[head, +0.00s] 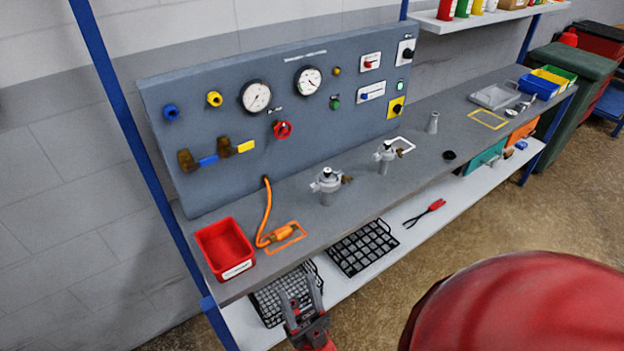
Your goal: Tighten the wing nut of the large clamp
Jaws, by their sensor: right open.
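Two grey metal fittings with clamps stand upright on the grey bench top. The nearer, larger-looking one (326,186) has a brass-coloured wing nut (347,179) on its right side. The other fitting (384,157) is farther right and also has a small brass-coloured part on its right. I take the nearer one as the large clamp, but distance makes size hard to judge. My right gripper (300,283) is open and empty at the bottom, in front of the bench edge and well apart from both clamps. My left gripper is not in view.
A gauge panel (226,110) stands along the bench's back. A red bin (224,246) and an orange hose (264,215) are at the left. A grey cone (432,123) stands right of the clamps. Black wire baskets and red-handled pliers (425,213) lie on the lower shelf.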

